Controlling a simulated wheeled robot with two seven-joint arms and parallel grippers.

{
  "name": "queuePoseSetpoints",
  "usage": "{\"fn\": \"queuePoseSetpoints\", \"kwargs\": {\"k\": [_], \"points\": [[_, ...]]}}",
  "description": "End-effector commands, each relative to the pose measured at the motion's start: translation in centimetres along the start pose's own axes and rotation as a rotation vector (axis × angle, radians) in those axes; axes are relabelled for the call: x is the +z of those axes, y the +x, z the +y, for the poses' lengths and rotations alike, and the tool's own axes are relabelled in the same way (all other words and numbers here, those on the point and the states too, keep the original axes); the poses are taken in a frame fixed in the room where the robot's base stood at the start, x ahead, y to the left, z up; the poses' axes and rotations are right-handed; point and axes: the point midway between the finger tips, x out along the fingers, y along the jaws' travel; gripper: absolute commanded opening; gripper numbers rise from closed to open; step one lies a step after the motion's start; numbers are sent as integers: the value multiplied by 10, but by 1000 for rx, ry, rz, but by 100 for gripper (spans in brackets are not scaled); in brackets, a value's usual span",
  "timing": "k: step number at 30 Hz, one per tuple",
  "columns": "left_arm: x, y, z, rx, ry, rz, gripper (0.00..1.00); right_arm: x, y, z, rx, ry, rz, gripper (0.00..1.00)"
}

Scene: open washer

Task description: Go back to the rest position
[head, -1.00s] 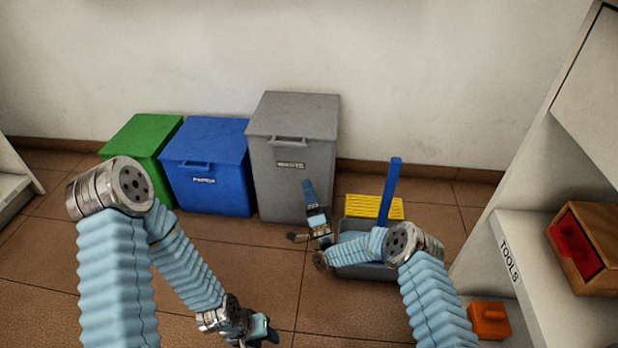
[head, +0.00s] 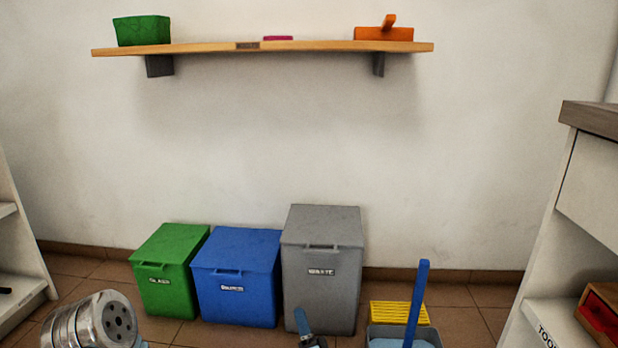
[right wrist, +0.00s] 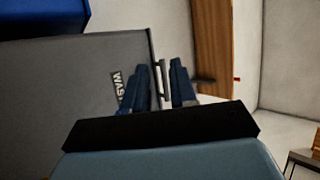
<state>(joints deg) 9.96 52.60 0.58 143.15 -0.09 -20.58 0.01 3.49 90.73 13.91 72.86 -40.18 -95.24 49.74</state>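My right gripper (head: 305,325) shows only in part at the bottom edge of the head view, in front of the grey waste bin (head: 322,250). In the right wrist view its two blue fingers (right wrist: 160,78) stand apart with a gap between them. I see nothing held in that gap; the grey bin (right wrist: 70,85) is behind it. At the lower left of the head view only a metal joint of my left arm shows. My left gripper is out of view.
A blue bin (head: 236,285) and a green bin (head: 168,280) stand beside the grey one. A bucket (head: 400,332) with a yellow wringer is right of them. A wall shelf (head: 210,48) is above. White shelving (head: 545,270) stands at the right, with wall space clear between.

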Motion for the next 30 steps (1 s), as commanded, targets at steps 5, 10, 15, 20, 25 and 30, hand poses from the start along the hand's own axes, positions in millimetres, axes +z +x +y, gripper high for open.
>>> {"fn": "queuePoseSetpoints", "kwargs": {"k": [5,10,15,20,25,30], "points": [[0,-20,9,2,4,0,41,-3,2,1,156,-60,-72,26],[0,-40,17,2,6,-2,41,-5,-10,3,354,-135,-183,26],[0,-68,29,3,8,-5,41,-12,-48,-3,630,-225,-375,26],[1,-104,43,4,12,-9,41,-27,-123,-40,950,-292,-662,26],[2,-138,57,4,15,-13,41,-47,-227,-123,1257,-263,-1020,26],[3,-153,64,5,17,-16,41,-57,-291,-198,1405,-174,-1250,26]]}}
